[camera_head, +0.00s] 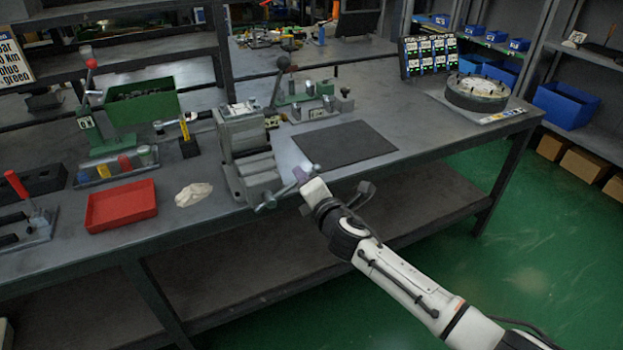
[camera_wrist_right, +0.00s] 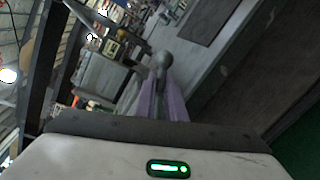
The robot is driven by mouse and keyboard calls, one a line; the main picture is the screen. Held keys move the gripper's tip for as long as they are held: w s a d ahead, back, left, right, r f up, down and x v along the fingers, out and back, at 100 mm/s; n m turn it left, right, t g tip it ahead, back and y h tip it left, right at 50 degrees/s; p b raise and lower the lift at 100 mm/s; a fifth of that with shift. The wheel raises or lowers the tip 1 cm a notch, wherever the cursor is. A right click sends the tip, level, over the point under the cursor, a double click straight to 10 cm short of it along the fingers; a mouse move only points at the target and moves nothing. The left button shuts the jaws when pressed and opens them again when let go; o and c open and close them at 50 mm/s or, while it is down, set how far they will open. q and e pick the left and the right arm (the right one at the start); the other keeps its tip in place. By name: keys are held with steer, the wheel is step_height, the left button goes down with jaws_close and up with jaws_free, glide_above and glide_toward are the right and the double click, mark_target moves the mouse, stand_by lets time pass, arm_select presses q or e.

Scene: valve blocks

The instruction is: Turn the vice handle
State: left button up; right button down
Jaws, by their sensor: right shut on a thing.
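The grey bench vice (camera_head: 243,140) stands at the front edge of the workbench, left of the dark mat. Its handle (camera_head: 268,201) is at the front of the vice; the bar runs from a knob at lower left up toward my right gripper. My right gripper (camera_head: 303,173) is at the bar's upper right end, shut on it. In the right wrist view the purple fingers (camera_wrist_right: 162,101) close around the handle, and its round grey knob (camera_wrist_right: 162,60) shows just beyond their tips. My fingers partly hide the bar. My left gripper is in neither view.
A dark mat (camera_head: 345,144) lies right of the vice. A red tray (camera_head: 121,205) and a pale cloth (camera_head: 193,194) lie to its left. A green press (camera_head: 100,125) and a toggle clamp (camera_head: 36,212) stand farther left. The floor in front of the bench at right is clear.

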steer(key=c, duration=1.8)
jaws_free()
steer(key=p+v, duration=0.1)
steer(key=v, duration=0.9)
steer(key=shift+s+r+p, duration=0.1)
steer(key=shift+p, duration=0.25)
